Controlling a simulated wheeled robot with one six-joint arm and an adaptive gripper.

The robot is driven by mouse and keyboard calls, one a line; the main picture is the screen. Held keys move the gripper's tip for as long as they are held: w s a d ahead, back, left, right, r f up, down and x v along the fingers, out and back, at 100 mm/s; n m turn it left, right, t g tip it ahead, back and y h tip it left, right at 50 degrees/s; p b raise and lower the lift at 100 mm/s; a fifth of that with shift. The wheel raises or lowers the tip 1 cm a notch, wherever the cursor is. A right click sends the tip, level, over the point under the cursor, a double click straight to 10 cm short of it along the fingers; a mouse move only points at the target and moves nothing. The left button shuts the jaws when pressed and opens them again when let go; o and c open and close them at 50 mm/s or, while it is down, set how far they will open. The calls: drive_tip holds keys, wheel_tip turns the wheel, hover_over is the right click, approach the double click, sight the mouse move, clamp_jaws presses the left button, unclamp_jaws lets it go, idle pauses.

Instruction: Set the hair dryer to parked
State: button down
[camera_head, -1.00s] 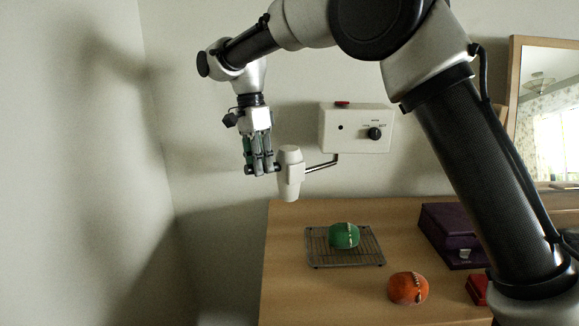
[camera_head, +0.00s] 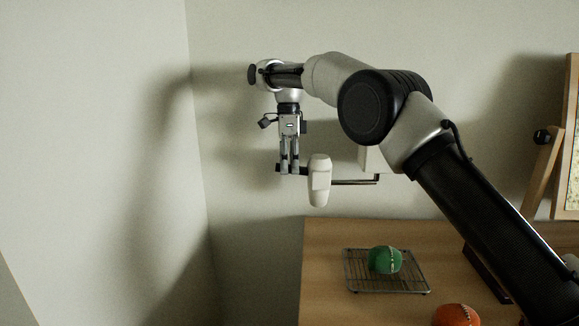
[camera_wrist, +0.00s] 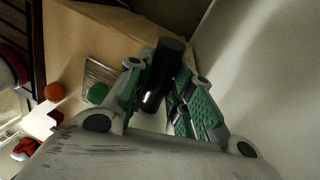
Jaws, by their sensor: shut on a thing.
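The hair dryer (camera_head: 319,184) has a white body and hangs on a thin metal arm (camera_head: 355,182) that runs right toward the wall box (camera_head: 366,160). The box is mostly hidden behind my arm. My gripper (camera_head: 289,169) points down just left of the white body and is shut on the dryer's dark, tube-like part. In the wrist view that dark tube (camera_wrist: 166,72) lies between the green-padded fingers. The box's knob and markings are hidden now.
Bare wall lies left of my gripper.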

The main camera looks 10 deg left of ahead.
drive_tip(key=c, duration=1.3)
unclamp_jaws()
drive_tip(key=shift+o, duration=0.2)
